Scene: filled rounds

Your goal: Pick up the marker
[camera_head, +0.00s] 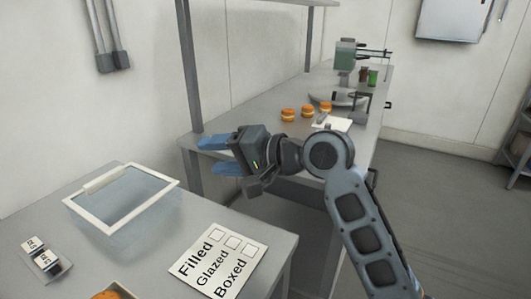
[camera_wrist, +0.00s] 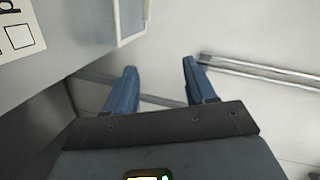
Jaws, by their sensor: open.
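I cannot make out a marker in either view. My gripper (camera_head: 208,156) is open and empty, held in the air with its blue fingers pointing left, between the near table and the back bench. In the wrist view the two blue fingers (camera_wrist: 158,66) are apart with nothing between them. A white checklist card (camera_head: 217,262) reading Filled, Glazed and Boxed, with empty boxes, lies on the near table. Part of the card also shows at the top left of the wrist view (camera_wrist: 18,37).
A clear white-rimmed bin (camera_head: 152,212) and a small label holder (camera_head: 46,261) are on the near table (camera_head: 130,275). An orange round (camera_head: 108,294) is cut off below. Three filled rounds (camera_head: 307,112) and a white board (camera_head: 332,123) are on the back bench (camera_head: 255,148).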

